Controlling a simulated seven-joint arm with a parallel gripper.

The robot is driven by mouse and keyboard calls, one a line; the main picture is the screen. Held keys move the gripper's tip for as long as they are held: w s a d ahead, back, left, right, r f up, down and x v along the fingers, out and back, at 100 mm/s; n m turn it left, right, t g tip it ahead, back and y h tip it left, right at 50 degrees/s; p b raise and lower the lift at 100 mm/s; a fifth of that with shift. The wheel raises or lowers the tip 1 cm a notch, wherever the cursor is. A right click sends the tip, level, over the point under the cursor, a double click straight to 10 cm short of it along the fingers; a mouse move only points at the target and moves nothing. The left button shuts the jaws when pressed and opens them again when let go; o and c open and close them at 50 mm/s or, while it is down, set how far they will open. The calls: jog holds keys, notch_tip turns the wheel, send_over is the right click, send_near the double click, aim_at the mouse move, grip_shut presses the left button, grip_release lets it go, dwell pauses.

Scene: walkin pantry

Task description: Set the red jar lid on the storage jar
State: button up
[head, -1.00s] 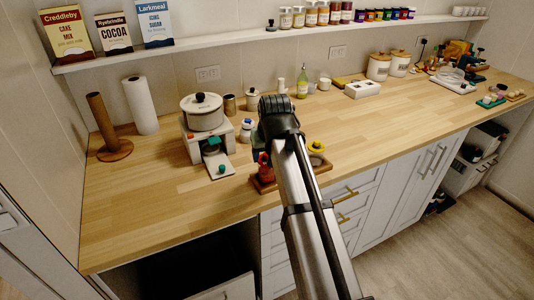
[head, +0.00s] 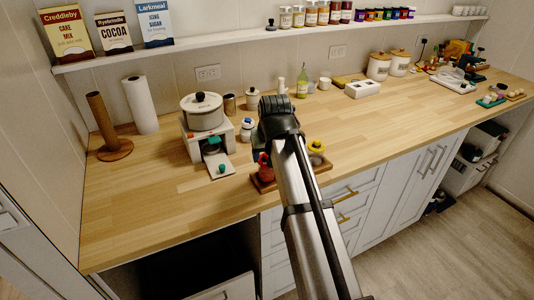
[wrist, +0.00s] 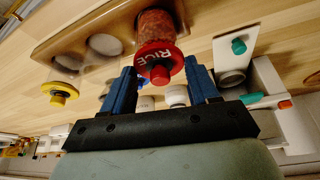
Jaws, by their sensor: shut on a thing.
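The red jar lid (wrist: 160,66), with a round knob and the word RICE, is between the two blue fingers of my gripper (wrist: 163,88) in the wrist view. My gripper is shut on it. A clear storage jar with reddish-brown contents (wrist: 157,30) is directly behind the lid. The lid's rim overlaps the jar's end in the picture; I cannot tell whether it is seated or just above. In the head view the red and brown jar area (head: 264,170) shows beside my arm, which hides the fingers.
The wooden board (wrist: 75,32) has pale round recesses. A yellow lid (wrist: 60,94) is near its end. A white stand with a pot (head: 203,112) and a teal-knobbed drawer (head: 219,166) are close by on the left. The counter's left front (head: 150,205) is clear.

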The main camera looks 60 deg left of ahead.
jog(key=shift+f, duration=0.4)
dwell(0.5)
jog(key=o, duration=1.1)
jog(key=shift+o, duration=0.3)
jog(key=shift+o, duration=0.7)
jog(key=shift+r, duration=3.5)
